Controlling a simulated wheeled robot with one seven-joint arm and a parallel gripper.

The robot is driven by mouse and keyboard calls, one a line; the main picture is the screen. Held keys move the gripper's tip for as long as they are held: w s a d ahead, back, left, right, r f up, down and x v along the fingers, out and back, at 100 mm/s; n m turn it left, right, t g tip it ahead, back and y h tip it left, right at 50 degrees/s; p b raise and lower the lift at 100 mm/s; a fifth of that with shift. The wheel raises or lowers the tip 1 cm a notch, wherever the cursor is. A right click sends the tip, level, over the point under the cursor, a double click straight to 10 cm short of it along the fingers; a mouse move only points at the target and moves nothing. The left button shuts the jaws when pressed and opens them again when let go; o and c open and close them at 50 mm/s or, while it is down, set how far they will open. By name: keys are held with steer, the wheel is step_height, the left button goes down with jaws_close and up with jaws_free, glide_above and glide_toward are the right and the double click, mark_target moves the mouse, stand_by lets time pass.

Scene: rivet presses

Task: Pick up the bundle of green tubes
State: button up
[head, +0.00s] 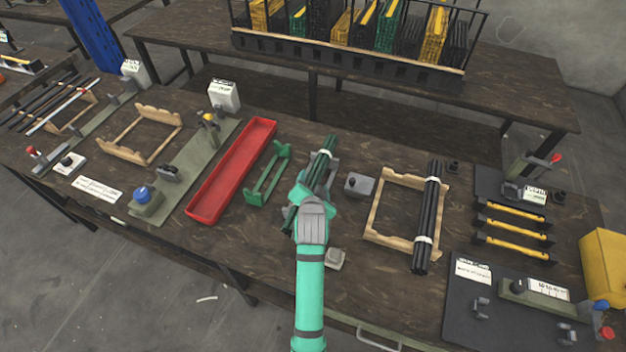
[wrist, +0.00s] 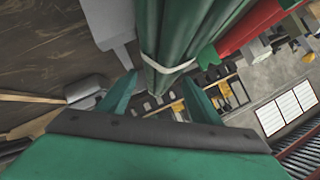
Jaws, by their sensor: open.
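The bundle of green tubes (head: 323,158) lies on a grey holder in the middle of the workbench, slanting away from me. My gripper (head: 306,196) is over its near part and hides some of it in the head view. In the wrist view the bundle (wrist: 192,38) is close, with a pale band around it. The open fingers of my gripper (wrist: 158,88) stand to either side of the bundle's lower part in that picture. I cannot tell whether they touch it.
A green rack (head: 268,176) and a red tray (head: 233,172) lie to the left. A small grey block (head: 359,184) and a wooden frame (head: 377,216) with a bundle of black tubes (head: 429,215) are to the right. A small grey piece (head: 334,259) sits near the front.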

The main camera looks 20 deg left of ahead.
steer(key=shift+x, duration=0.75)
steer(key=shift+c, duration=0.6)
jaws_close()
steer(key=shift+w+r, duration=0.1)
